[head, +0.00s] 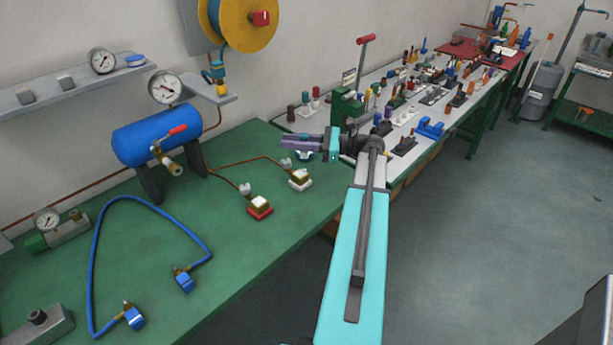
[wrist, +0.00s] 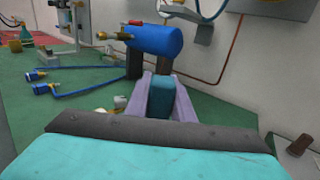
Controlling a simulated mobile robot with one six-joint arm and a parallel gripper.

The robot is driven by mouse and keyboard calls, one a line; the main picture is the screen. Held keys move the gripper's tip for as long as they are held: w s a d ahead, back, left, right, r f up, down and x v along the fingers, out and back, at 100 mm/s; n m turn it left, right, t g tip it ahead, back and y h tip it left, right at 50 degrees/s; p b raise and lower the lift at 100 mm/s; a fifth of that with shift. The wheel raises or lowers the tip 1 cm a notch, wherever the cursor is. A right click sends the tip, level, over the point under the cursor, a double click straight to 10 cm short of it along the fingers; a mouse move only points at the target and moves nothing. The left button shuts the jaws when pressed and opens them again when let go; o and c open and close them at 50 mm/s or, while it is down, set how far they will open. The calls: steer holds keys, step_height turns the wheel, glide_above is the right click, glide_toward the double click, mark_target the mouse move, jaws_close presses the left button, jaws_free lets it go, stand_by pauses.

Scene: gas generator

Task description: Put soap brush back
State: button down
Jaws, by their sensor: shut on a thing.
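My gripper (head: 285,142) has pale purple fingers and reaches left over the far right corner of the green bench in the head view. In the wrist view my gripper (wrist: 162,78) is shut on a dark teal block (wrist: 161,98) between its fingers. This may be part of the soap brush; no bristles show, so I cannot tell for sure. A small white and teal piece (head: 304,156) shows just below the fingers in the head view; whether it is held or lies on the bench is unclear. No holder for the brush can be made out.
The green bench (head: 240,240) carries a blue tank (head: 155,135), a blue hose (head: 92,255) and two small blocks, one on a red base (head: 260,207) and one on a white base (head: 300,181). A white table (head: 418,112) crowded with tools stands beyond.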

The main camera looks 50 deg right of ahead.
steer(key=s+d+m+t+h+b, duration=0.1)
steer(key=h+b, duration=0.1)
steer(key=b, duration=0.1)
steer(key=s+m+h+b, duration=0.1)
steer(key=h+b, duration=0.1)
steer(key=b, duration=0.1)
steer(key=s+d+m+t+h+b, duration=0.1)
steer(key=m+b, duration=0.1)
steer(key=b, duration=0.1)
steer(key=shift+d+t+h, duration=0.3)
steer(key=shift+h, duration=0.1)
steer(key=s+f+m+h+b, duration=0.3)
steer(key=s+b, duration=0.8)
steer(key=b, duration=1.5)
steer(key=shift+s+d+f+t+h, duration=0.25)
steer(key=shift+f+h, duration=0.75)
steer(key=shift+f, duration=1.35)
steer(key=shift+w+d+r, duration=0.1)
steer(key=shift+w+r, duration=0.05)
steer(key=p, duration=0.3)
steer(key=w+d+p, duration=0.1)
steer(key=p, duration=0.2)
steer(key=shift+w+d+p, duration=0.2)
steer(key=shift+d+p, duration=0.1)
steer(key=shift+p, duration=0.05)
